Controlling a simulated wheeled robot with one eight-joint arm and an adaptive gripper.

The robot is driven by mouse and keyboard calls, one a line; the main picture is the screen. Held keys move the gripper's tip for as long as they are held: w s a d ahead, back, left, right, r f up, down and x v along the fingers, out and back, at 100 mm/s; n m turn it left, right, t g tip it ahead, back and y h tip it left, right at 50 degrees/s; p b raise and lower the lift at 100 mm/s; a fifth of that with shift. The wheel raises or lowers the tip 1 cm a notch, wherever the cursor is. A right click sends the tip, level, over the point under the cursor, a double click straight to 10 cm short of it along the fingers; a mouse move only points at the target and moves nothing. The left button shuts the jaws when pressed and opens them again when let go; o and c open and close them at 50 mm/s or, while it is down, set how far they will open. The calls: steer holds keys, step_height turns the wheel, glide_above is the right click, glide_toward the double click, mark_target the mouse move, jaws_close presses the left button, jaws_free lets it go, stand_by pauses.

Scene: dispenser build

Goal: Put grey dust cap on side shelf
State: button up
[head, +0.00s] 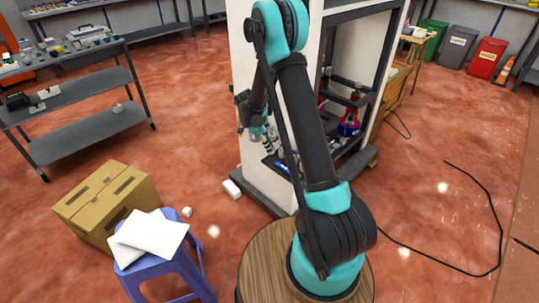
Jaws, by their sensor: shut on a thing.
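My gripper (266,145) hangs at the end of my folded arm, in front of the white side of the dispenser cabinet (246,45). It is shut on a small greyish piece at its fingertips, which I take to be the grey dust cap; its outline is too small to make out. The side shelf appears to be the grey metal rack (85,122) at the left, well apart from my gripper. Its upper levels hold several small parts, and a small pale item (117,108) sits on its lowest level.
A cardboard box (110,205) and a blue stool (170,265) with white sheets stand at the lower left. Small white pieces (232,189) lie on the floor near the cabinet. A black cable (485,200) loops at the right. Red floor between rack and cabinet is mostly clear.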

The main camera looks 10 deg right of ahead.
steer(key=shift+f, duration=2.45)
steer(key=shift+f, duration=0.1)
steer(key=o, duration=0.8)
steer(key=shift+c, duration=0.2)
